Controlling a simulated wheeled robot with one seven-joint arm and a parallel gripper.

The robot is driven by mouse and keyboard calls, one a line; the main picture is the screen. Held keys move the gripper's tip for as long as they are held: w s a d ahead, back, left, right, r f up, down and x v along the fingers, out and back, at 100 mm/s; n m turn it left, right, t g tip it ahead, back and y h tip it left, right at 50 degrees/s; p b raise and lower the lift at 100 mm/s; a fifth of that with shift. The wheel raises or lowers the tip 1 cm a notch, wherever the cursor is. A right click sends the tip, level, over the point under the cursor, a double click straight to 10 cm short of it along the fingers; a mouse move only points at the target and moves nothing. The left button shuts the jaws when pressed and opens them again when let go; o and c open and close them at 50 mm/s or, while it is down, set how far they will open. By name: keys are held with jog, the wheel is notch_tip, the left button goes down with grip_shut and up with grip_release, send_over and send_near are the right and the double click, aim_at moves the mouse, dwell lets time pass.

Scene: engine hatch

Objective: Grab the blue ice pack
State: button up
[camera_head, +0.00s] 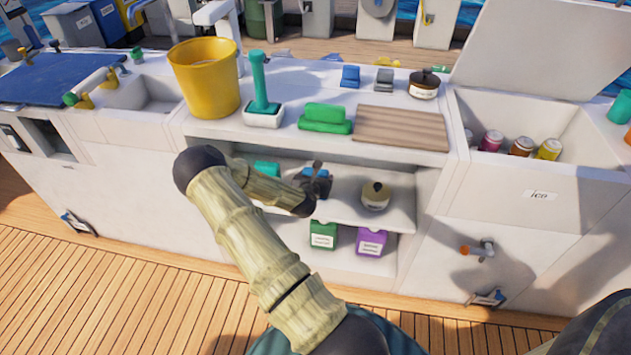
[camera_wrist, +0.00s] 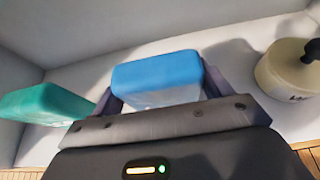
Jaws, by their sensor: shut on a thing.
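The blue ice pack (camera_wrist: 158,72) has a blue top and a paler lower part. It is between the two fingers of my gripper (camera_wrist: 158,92) in the wrist view, with a finger against each side. In the head view my gripper (camera_head: 318,182) reaches into the upper shelf of the counter, and a bit of the blue ice pack (camera_head: 312,172) shows behind it. My gripper is shut on the pack. The pack's underside is hidden, so I cannot tell whether it touches the shelf.
A green block (camera_wrist: 45,103) lies left of the pack, and a cream pot with a dark knob (camera_wrist: 288,68) stands to its right. The shelf (camera_head: 345,212) has walls and a counter top above it. Green (camera_head: 323,236) and purple (camera_head: 371,242) boxes stand below.

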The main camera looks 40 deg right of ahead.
notch_tip(320, 180, up, 4)
jog(key=shift+f+p, duration=0.15)
jog(key=shift+p, duration=0.55)
jog(key=s+a+p, duration=0.2)
jog(key=s+a, duration=0.9)
jog(key=a, duration=0.2)
jog(key=shift+s+a, duration=0.35)
